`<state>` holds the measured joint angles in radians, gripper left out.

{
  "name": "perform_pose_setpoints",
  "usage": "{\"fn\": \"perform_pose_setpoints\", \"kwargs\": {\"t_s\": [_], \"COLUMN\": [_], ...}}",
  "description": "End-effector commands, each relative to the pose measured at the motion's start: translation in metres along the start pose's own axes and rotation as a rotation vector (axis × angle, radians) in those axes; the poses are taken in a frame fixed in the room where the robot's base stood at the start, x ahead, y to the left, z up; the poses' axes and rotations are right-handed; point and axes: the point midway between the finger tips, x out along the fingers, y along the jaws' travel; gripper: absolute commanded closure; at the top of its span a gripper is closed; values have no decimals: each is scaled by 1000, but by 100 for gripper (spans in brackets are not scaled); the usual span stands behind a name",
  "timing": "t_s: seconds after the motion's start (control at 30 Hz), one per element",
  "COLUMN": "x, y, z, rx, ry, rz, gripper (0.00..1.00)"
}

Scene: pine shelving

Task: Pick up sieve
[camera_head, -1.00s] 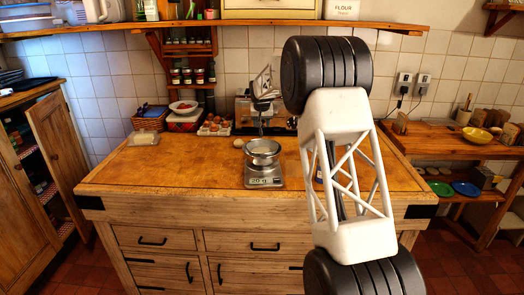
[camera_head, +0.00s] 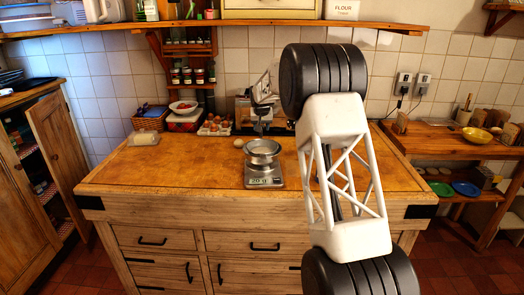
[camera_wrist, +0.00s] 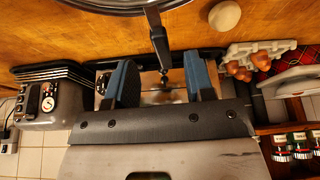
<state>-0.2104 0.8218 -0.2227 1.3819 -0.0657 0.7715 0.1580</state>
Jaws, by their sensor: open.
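The sieve (camera_head: 263,147) is a round metal bowl on the kitchen scale (camera_head: 265,181), which reads 20 g, on the wooden worktop. In the wrist view, part of its dark rim (camera_wrist: 110,8) shows at the top edge. Its thin dark handle (camera_wrist: 158,38) runs down from the rim toward the gap between my fingers. My gripper (camera_wrist: 161,82) is open and empty, with a blue-lined finger on either side of the handle's line. I cannot tell how far the handle is from the fingers. In the head view, my gripper (camera_head: 262,99) is above and behind the sieve.
An egg (camera_head: 239,143) lies left of the sieve. An egg carton (camera_head: 214,126) and a grey appliance (camera_wrist: 52,104) stand at the back of the counter. A butter dish (camera_head: 144,138) is at the left. The worktop's front left is clear.

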Motion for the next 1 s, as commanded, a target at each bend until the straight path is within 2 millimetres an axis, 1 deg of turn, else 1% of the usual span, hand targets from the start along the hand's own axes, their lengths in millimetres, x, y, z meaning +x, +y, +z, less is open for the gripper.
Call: {"fn": "perform_pose_setpoints", "kwargs": {"t_s": [0.17,0.37,0.8,1.0], "x": [0,7,42,51], "y": [0,0,-1,-1], "z": [0,0,-1,-1], "rx": [0,0,0,0], "ry": [0,0,0,0], "rz": [0,0,0,0], "gripper": [51,51,51,51]}}
